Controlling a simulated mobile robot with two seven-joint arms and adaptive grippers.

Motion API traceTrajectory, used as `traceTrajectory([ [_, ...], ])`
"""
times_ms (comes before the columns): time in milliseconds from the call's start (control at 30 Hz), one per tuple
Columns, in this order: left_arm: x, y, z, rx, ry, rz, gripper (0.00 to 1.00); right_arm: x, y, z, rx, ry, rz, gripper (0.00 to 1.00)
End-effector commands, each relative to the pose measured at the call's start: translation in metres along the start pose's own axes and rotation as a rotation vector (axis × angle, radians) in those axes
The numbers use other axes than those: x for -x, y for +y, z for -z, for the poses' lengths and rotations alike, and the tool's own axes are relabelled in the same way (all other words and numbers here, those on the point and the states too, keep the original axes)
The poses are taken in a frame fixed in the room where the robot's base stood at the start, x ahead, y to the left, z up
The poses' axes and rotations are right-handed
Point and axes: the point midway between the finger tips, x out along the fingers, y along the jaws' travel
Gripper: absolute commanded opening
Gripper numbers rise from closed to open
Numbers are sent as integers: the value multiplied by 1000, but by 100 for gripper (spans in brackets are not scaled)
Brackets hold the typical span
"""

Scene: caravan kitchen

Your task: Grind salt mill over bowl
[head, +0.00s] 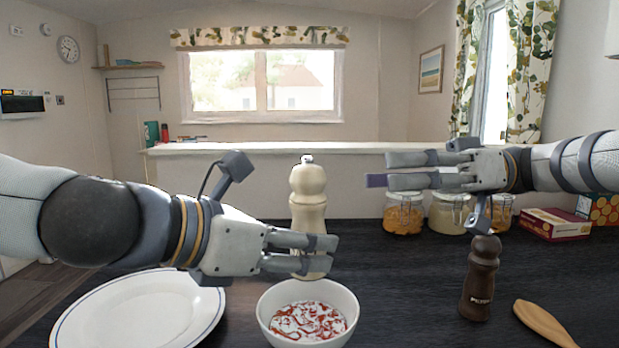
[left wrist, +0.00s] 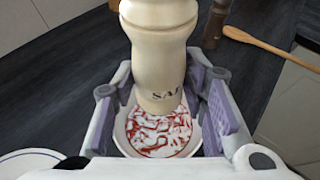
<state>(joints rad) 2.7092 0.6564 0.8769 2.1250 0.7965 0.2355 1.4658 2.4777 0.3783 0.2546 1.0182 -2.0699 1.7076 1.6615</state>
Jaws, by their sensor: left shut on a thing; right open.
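A cream salt mill (head: 308,200) with a silver knob stands upright between the fingers of my left gripper (head: 318,255), which is shut on its lower body. In the left wrist view the mill (left wrist: 160,50) shows the letters "SA". A white bowl (head: 272,311) with white and red contents is right below the mill; its rim also shows in the left wrist view (left wrist: 122,130). The mill's base looks to be above the bowl, but the exact gap is hard to tell. My right gripper (head: 385,170) is open and empty, in the air to the right of the mill.
A white plate (head: 140,312) lies left of the bowl. A dark pepper mill (head: 480,280) stands at the right, beside a wooden spoon (head: 545,324). Glass jars (head: 404,215) and boxes (head: 556,224) stand behind. The dark counter between bowl and pepper mill is clear.

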Motion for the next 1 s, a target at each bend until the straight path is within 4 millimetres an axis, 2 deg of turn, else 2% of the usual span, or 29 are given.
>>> traceTrajectory([
  [200,0,0,-1,-1,-1,0,13,-56,-2,1,3,0,6,55],
  [400,0,0,-1,-1,-1,0,13,-96,-2,1,4,2,4,55],
  [533,0,0,-1,-1,-1,0,13,-108,-2,1,4,2,3,55],
  [800,0,0,-1,-1,-1,0,13,-111,-2,2,5,3,4,55],
  [1000,0,0,-1,-1,-1,0,13,-110,-2,2,5,3,3,9],
])
